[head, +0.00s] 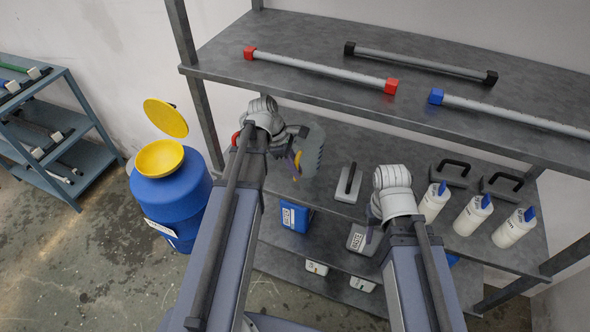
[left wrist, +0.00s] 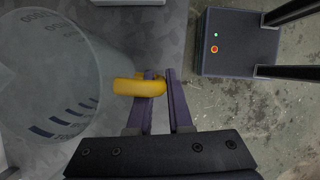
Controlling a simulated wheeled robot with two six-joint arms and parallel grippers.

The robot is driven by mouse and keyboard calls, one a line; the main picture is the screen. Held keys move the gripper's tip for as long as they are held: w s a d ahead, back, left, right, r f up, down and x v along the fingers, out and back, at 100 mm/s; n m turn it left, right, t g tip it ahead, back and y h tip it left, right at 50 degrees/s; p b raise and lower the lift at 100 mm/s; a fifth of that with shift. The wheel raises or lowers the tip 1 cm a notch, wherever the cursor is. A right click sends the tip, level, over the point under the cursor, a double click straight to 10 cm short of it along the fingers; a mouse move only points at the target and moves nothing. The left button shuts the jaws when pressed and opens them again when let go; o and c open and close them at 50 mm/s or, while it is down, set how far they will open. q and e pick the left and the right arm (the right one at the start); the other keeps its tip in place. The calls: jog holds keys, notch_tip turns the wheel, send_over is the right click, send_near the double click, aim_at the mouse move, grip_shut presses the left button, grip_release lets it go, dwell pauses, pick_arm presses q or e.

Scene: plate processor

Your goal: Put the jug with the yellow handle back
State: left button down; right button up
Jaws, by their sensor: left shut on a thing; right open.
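The jug (head: 312,148) is clear and see-through, with a yellow handle (head: 298,161). It is at the left end of the middle shelf (head: 332,185); I cannot tell if its base touches the shelf. In the left wrist view the jug (left wrist: 55,85) fills the left side, with dark marks on its wall. My left gripper (head: 291,157) is shut on the yellow handle (left wrist: 135,87), its purple fingers (left wrist: 163,85) on either side of it. My right gripper (head: 370,222) is open over the front of the middle shelf, partly hidden by its own wrist.
A grey block with a black handle (head: 347,184) lies right of the jug. White bottles with blue tops (head: 472,215) stand at the right. The upper shelf (head: 400,45) carries capped rods overhead. A blue barrel with a yellow funnel (head: 170,195) stands left of the rack.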

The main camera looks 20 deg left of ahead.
pick_arm(q)
jog(key=shift+d+r, duration=0.1)
jog(key=shift+d, duration=0.1)
jog(key=shift+w+f, duration=0.1)
jog(key=shift+f, duration=0.1)
jog(key=c, duration=1)
grip_release()
jog(key=shift+a+r, duration=0.1)
jog(key=shift+c, duration=0.2)
jog(key=shift+o, duration=1)
jog(key=shift+r+p, duration=0.4)
jog(key=shift+r, duration=0.1)
jog(key=s+a+r+p, duration=0.1)
jog(key=a+r+p, duration=0.1)
jog(key=a, duration=1.1)
jog(key=shift+s, duration=0.2)
